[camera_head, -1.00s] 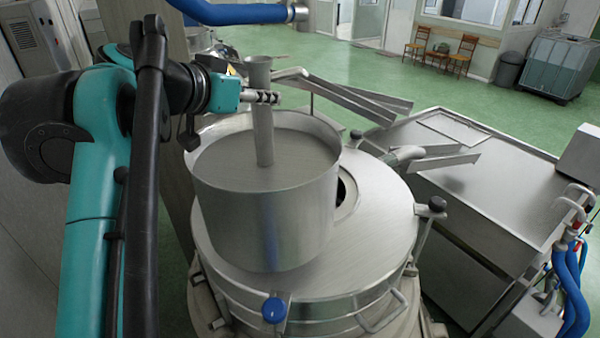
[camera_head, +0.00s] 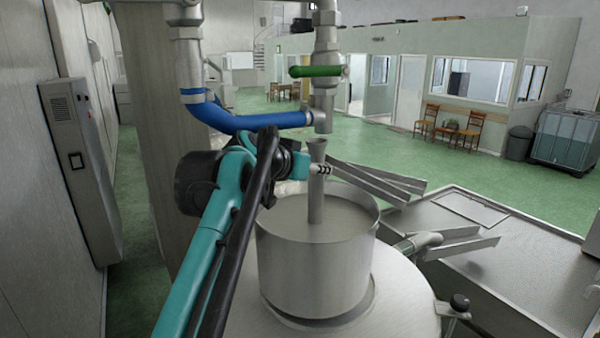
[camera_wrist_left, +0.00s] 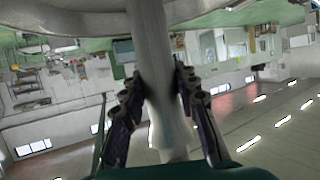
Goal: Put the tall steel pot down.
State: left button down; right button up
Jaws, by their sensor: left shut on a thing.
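The tall steel pot (camera_head: 317,205) is a slim upright steel vessel with a flared mouth. My left gripper (camera_head: 322,170) is shut on its upper part, below the mouth. The pot's lower part is inside the wide open steel drum (camera_head: 310,265); I cannot tell whether its bottom touches the drum's floor. In the left wrist view the pot (camera_wrist_left: 150,50) runs between the two dark fingers of the left gripper (camera_wrist_left: 160,95), one on each side. My right gripper is in neither view.
The drum stands on a round steel machine lid (camera_head: 400,295). Steel chutes (camera_head: 375,180) lie behind and to the right, beside a flat steel table (camera_head: 530,250). A blue pipe (camera_head: 245,122) and a green-handled valve (camera_head: 318,71) hang close above the pot.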

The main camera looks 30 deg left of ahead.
pick_arm(q)
jog(key=shift+w+d+r, duration=0.1)
jog(key=shift+w, duration=0.55)
jog(key=shift+w+d+r, duration=0.1)
jog(key=shift+w, duration=0.5)
jog(key=f, duration=0.1)
jog(key=f+p, duration=0.1)
jog(key=f, duration=0.1)
jog(key=shift+w+f, duration=0.2)
jog(key=shift+f, duration=0.05)
jog(key=shift+s, duration=0.1)
jog(key=c, duration=1.2)
grip_release()
jog(key=shift+f, duration=0.15)
jog(key=shift+o, duration=0.2)
